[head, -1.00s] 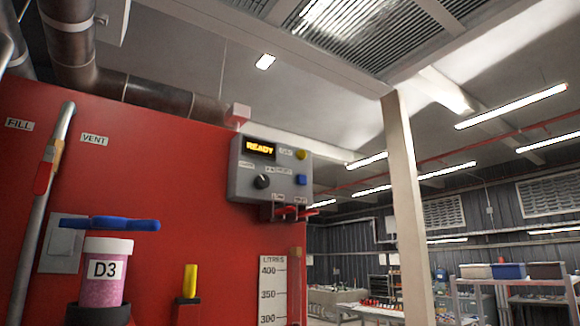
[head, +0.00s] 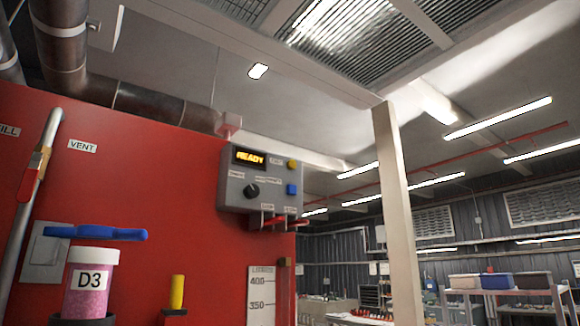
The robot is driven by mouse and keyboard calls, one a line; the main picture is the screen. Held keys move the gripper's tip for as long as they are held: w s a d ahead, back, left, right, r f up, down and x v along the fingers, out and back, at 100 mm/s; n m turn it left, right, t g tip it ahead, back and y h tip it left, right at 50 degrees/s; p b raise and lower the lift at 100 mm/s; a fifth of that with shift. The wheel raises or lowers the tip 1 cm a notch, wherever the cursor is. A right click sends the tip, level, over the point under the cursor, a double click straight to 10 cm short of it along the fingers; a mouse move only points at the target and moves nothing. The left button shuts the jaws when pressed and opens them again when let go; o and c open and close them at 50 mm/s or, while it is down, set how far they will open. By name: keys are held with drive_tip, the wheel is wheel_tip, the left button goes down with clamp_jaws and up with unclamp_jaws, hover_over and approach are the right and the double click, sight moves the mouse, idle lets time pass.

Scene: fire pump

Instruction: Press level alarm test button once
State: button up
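A grey control box (head: 262,180) is mounted at the upper right of the red panel in the head view. Its display (head: 249,157) reads "READY" in amber. A yellow button (head: 292,164) sits at its upper right and a blue button (head: 291,189) below that. A black knob (head: 251,191) is at the lower left of the box. The small labels beside the buttons are too small to read, so I cannot tell which is the level alarm test. My gripper is not in view.
The red panel (head: 150,190) carries a blue lever (head: 95,232), a jar marked D3 (head: 90,285), a yellow handle (head: 177,292) and a litre scale (head: 262,292). Red levers (head: 273,221) hang under the box. A pale post (head: 398,210) stands to the right. Shelving with bins (head: 500,282) is farther back.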

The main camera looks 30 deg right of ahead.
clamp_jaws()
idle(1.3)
